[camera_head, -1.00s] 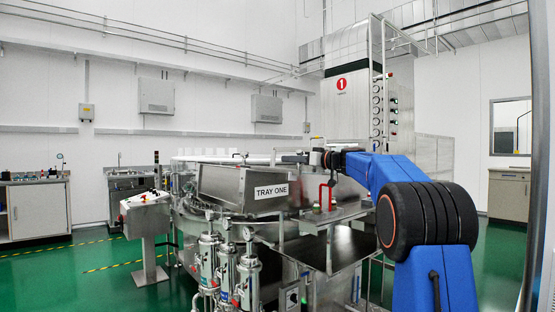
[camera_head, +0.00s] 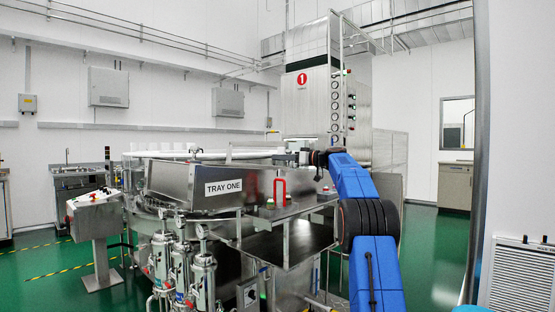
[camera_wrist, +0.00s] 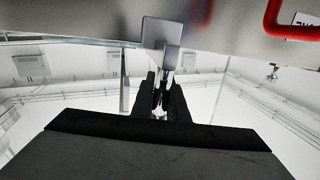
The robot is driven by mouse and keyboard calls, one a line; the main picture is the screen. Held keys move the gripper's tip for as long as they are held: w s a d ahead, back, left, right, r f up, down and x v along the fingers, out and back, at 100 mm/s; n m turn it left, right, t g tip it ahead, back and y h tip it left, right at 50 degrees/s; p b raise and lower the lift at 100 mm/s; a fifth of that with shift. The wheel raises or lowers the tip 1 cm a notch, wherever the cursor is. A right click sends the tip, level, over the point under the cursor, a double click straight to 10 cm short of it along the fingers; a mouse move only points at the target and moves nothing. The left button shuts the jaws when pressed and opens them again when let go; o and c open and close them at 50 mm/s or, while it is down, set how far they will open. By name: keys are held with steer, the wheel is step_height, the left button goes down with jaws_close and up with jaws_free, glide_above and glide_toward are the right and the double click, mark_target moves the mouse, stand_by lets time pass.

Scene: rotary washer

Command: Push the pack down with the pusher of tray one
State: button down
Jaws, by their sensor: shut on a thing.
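The tray one unit (camera_head: 190,178) is a steel box with a "TRAY ONE" label, left of the middle in the head view. My gripper (camera_head: 288,156) is at its far right, behind the red handle. In the wrist view, my gripper's dark fingers (camera_wrist: 166,100) are shut on a narrow metal piece (camera_wrist: 171,58), which looks like the pusher's handle. A square metal plate (camera_wrist: 160,32) sits just above it in that view. The inside of the tray is hidden by its front wall, and I cannot make out the pack.
Steel filter housings (camera_head: 180,262) and a control stand (camera_head: 93,220) are in front and to the left. A tall steel cabinet (camera_head: 312,90) marked 1 stands behind. Green floor is open at right.

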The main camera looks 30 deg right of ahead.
steer(key=c, duration=1.7)
jaws_free()
steer(key=shift+c, duration=0.2)
steer(key=shift+s+d, duration=0.1)
steer(key=shift+s, duration=0.05)
steer(key=v, duration=1.7)
